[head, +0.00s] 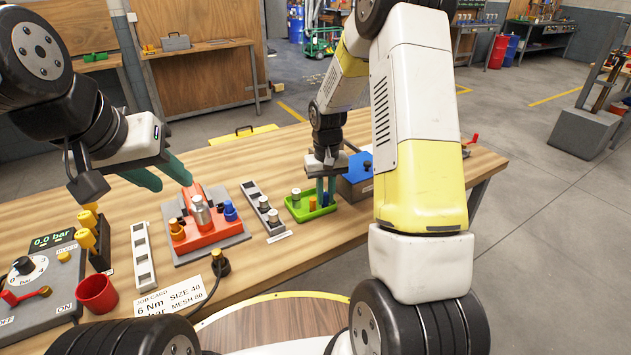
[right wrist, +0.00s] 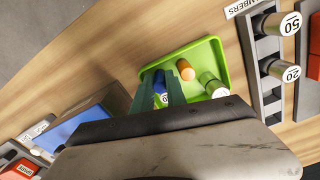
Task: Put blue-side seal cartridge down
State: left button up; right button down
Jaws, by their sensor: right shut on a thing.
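The blue seal cartridge (right wrist: 160,85) is between the teal fingers of my right gripper (right wrist: 172,88), inside the green tray (right wrist: 222,62). My right gripper also shows in the head view (head: 326,190), pointing down into the green tray (head: 297,211), shut on the cartridge. Whether the cartridge touches the tray floor is hidden by the fingers.
The red fixture holds a silver cylinder (head: 201,215), with yellow and blue knobs at its sides. A grey rack (head: 255,196) with marked cylinders stands left of the tray. A blue box (head: 355,180) stands close right of it. A red cup (head: 96,293) is at front left.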

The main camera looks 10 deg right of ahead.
aim_at(325, 194)
jog(key=c, duration=1.3)
grip_release()
jog(key=shift+c, duration=0.2)
jog(key=shift+r, duration=0.1)
jog(key=s+r+t, duration=0.1)
jog(key=s+r, duration=0.1)
jog(key=r, duration=0.7)
jog(key=s+r, duration=0.2)
jog(key=r, duration=0.7)
jog(key=s+a+r+t+y, duration=0.1)
jog(key=s+r, duration=0.3)
jog(key=s, duration=0.6)
jog(key=s+a+r+t+y, duration=0.1)
jog(key=s+r+t, duration=0.3)
jog(key=s, duration=0.6)
jog(key=shift+r, duration=0.3)
jog(key=shift+a, duration=0.1)
